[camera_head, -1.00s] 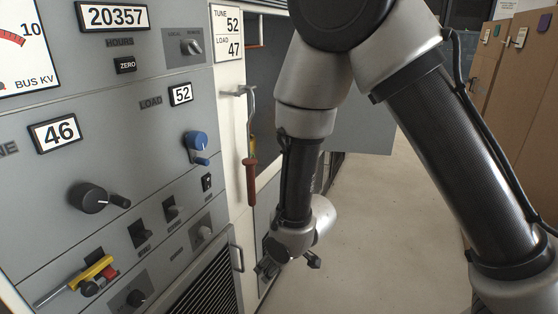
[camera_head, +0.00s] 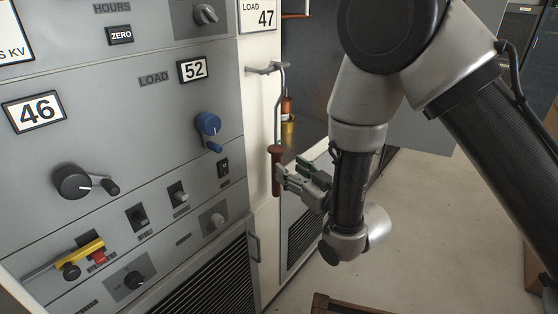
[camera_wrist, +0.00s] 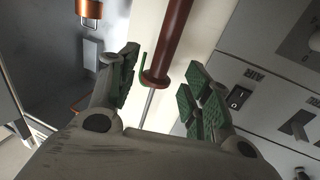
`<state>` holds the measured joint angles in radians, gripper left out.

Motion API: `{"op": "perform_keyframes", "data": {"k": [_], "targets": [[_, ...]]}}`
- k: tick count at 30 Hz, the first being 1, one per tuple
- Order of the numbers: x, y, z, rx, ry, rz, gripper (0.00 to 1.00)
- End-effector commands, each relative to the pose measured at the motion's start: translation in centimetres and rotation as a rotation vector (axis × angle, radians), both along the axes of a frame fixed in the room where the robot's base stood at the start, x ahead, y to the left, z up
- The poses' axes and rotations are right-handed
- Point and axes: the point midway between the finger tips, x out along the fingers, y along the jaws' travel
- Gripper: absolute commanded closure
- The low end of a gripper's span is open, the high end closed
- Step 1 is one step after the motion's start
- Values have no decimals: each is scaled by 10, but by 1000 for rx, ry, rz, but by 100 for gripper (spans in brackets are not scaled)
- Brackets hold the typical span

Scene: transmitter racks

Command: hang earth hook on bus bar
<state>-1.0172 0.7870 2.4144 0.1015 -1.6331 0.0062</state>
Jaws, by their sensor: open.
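The earth hook hangs by its bent metal rod from a peg (camera_head: 264,69) on the white pillar, with its red-brown handle (camera_head: 276,172) pointing down. My gripper (camera_head: 285,179) is open at the handle, just to its right in the head view. In the wrist view the handle (camera_wrist: 172,40) and its flange lie between the spread, green-padded fingers of my gripper (camera_wrist: 163,88); contact with the pads cannot be made out. A copper-coloured bar (camera_head: 296,15), possibly the bus bar, shows at the top of the cabinet opening; most of it is out of frame.
The grey control panel with knobs, switches and a blue handle (camera_head: 208,125) stands close on the left. An orange and brass-coloured fitting (camera_head: 288,125) is in the opening behind the hook. A louvred panel (camera_head: 303,222) is below. Bare floor (camera_head: 440,235) lies to the right.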

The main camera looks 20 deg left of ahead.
Motion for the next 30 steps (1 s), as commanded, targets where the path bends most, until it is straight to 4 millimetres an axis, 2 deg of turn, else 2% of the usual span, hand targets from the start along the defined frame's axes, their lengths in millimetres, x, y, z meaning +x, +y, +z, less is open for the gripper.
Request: {"op": "perform_keyframes", "data": {"k": [13, 22, 23, 30], "targets": [[36, 51, 2, 0, 0, -1, 51], [41, 58, 2, -2, 2, 0, 51], [41, 58, 2, -2, 2, 0, 53], [41, 58, 2, -2, 2, 0, 96]]}}
